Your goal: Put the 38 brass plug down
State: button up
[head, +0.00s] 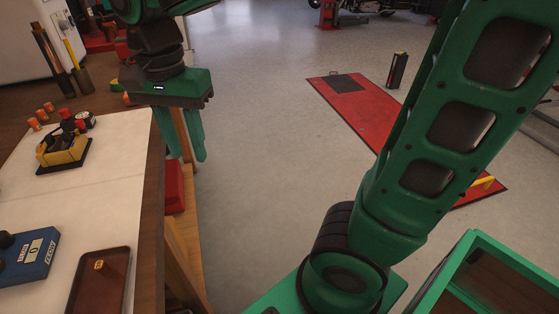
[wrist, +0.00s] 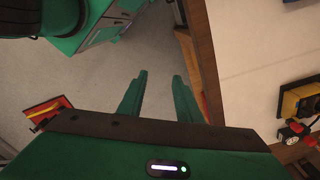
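A small brass-coloured plug (head: 99,265) lies in the brown tray (head: 106,296) at the front of the workbench in the head view. Its marking is too small to read. My gripper (head: 188,155) hangs past the bench's right edge, over the floor, well apart from the tray. In the wrist view my gripper (wrist: 160,78) has its two fingers apart, with only floor between them and nothing held. The tray and the plug are outside the wrist view.
A blue device with a display (head: 30,258) sits left of the tray. A yellow and black fixture (head: 62,151) stands farther back, with several small orange-red pieces (head: 35,123) near it. The bench's wooden edge (wrist: 203,60) is right of my fingers. The pale bench middle is clear.

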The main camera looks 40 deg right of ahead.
jog(key=s+d+f+n, duration=0.1)
jog(key=s+d+f, duration=0.1)
jog(key=d, duration=0.5)
jog(key=s+d+f, duration=0.2)
jog(key=d, duration=0.6)
jog(key=s+d+f+n, duration=0.2)
jog(key=s+d+f, duration=0.3)
jog(key=s+d, duration=0.4)
jog(key=shift+s+d+n, duration=0.25)
jog(key=shift+s+n, duration=0.15)
jog(key=shift+s, duration=0.65)
